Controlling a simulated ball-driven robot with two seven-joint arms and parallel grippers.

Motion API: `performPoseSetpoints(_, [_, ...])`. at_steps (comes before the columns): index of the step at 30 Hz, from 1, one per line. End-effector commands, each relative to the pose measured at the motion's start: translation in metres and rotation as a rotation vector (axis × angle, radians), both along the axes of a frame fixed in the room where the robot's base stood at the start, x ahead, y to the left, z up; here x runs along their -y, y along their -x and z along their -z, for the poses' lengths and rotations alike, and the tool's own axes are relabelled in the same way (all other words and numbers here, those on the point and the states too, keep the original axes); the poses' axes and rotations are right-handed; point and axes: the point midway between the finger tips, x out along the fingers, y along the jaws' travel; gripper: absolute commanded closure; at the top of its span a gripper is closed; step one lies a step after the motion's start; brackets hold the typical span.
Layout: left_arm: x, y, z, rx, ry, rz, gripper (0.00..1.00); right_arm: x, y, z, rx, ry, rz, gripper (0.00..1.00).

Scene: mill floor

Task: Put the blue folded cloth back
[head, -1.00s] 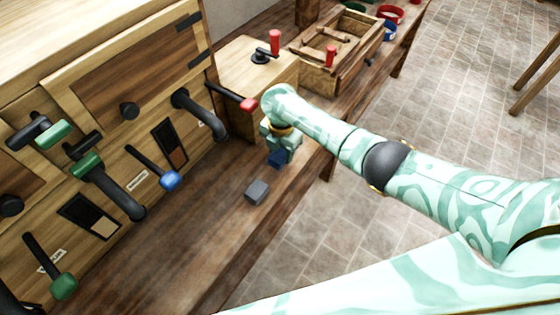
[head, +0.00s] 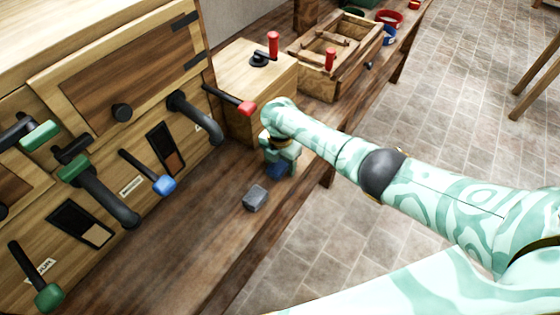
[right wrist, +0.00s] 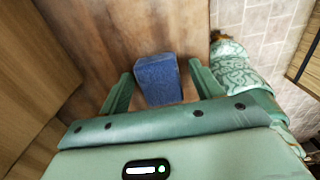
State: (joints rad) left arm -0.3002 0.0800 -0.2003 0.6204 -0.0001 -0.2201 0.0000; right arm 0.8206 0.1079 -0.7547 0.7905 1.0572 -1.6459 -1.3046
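The blue folded cloth (head: 277,172) shows as a small dark blue patch under my right gripper (head: 280,165), low over the wooden bench. In the right wrist view the blue cloth (right wrist: 158,79) lies between the two green fingers of my right gripper (right wrist: 163,88). The fingers stand apart, with a gap beside the cloth, clearest on the right. The gripper looks open around it. I cannot tell whether the cloth's underside touches the bench. My left gripper is not in view.
A small grey block (head: 256,197) lies on the bench (head: 222,205) just left of the gripper. A wooden cabinet with levers (head: 130,110) stands at left. A red-tipped lever (head: 246,107) juts out near my wrist. A wooden box (head: 262,72) and tray (head: 318,82) stand behind.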

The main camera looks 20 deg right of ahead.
Motion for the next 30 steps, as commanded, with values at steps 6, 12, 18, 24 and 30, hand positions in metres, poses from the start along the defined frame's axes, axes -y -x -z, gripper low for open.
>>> performPoseSetpoints(6, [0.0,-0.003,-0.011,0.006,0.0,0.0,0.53,0.0,-0.001,-0.017,0.004,0.0,-0.001,0.35])
performPoseSetpoints(12, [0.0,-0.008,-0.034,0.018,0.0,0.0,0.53,0.0,0.0,-0.058,0.003,-0.001,0.0,0.35])
performPoseSetpoints(18, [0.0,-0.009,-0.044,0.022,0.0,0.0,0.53,0.0,0.0,-0.078,0.0,0.0,-0.001,0.35])
performPoseSetpoints(24, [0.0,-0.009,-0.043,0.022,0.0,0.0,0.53,0.0,0.0,-0.079,-0.001,0.0,0.0,0.35])
performPoseSetpoints(30, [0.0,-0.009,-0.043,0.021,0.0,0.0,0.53,0.0,0.0,-0.078,-0.001,0.0,0.0,0.35])
